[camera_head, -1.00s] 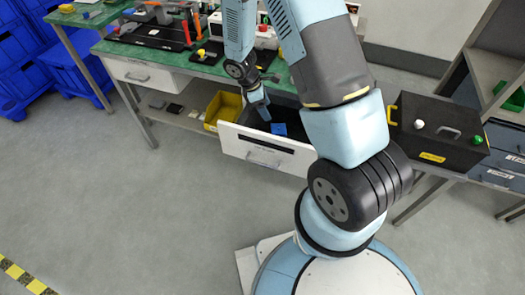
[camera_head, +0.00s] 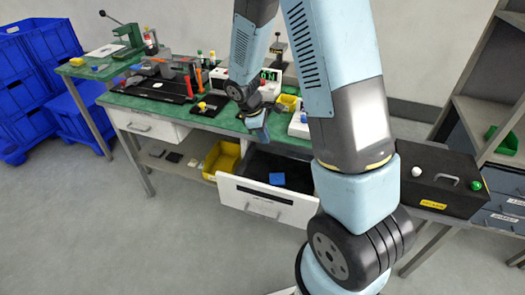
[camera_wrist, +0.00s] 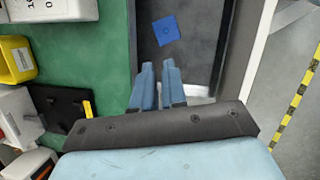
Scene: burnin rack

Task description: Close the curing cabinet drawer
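The curing cabinet drawer (camera_head: 268,200) stands pulled out under the green bench, with a white front and a bar handle (camera_head: 262,212). A small blue block (camera_head: 277,179) lies inside its dark interior; it also shows in the wrist view (camera_wrist: 166,30). My gripper (camera_head: 262,138) is above the drawer, by the bench's front edge, apart from the drawer front. In the wrist view its two blue fingers (camera_wrist: 158,66) have a narrow gap between them and hold nothing. The drawer front's white edge (camera_wrist: 262,45) is to their right. My arm hides the drawer's right end.
A yellow bin (camera_head: 222,160) is on the lower shelf left of the drawer. The bench (camera_head: 205,122) carries tools and devices. A black case (camera_head: 440,178) stands at right. Blue crates (camera_head: 35,70) are stacked at far left. Open floor lies in front of the drawer.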

